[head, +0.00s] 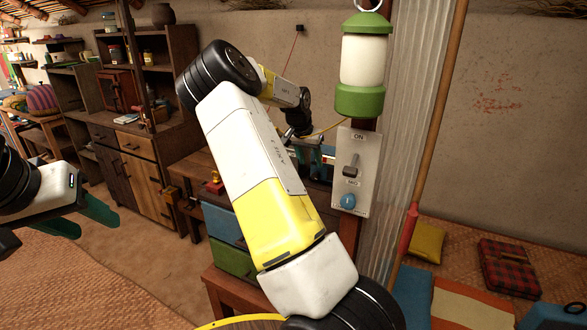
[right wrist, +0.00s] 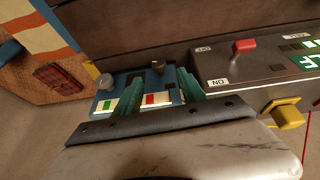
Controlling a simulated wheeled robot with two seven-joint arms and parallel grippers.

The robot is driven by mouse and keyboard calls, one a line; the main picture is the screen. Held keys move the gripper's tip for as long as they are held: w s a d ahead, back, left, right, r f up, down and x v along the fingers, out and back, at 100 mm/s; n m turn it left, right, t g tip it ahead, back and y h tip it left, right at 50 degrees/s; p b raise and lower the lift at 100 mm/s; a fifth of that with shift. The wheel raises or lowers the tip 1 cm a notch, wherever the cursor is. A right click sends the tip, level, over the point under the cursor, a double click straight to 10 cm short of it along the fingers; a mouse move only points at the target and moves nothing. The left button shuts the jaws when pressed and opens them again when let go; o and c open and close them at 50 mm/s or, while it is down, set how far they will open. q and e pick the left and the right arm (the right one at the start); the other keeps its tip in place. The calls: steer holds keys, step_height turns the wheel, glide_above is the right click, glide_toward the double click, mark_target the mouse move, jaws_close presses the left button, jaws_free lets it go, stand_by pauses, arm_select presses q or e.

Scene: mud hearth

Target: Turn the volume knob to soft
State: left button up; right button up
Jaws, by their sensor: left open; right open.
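A blue box (right wrist: 134,90) lies under my right gripper in the right wrist view. It carries a round grey knob (right wrist: 104,81) and a small black part (right wrist: 157,66), with white labels marked green and red. I cannot read which control is the volume knob. My right gripper (right wrist: 148,97) is open, its green fingers apart over the box; contact with it cannot be told. In the head view my right gripper (head: 316,152) is partly hidden behind my arm, at the table. My left gripper (head: 98,212) is open and empty at the left.
A dark device (right wrist: 262,68) with a red switch (right wrist: 245,46) and ON and OFF labels stands beside the blue box, with a yellow part (right wrist: 285,114). A grey panel (head: 367,145) with a lever and blue knob hangs below a green lantern (head: 362,98).

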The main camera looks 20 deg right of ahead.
mark_target(315, 174)
steer(key=x, duration=0.7)
steer(key=shift+f, duration=0.15)
steer(key=shift+c, duration=0.5)
steer(key=shift+s+d, duration=0.1)
jaws_close()
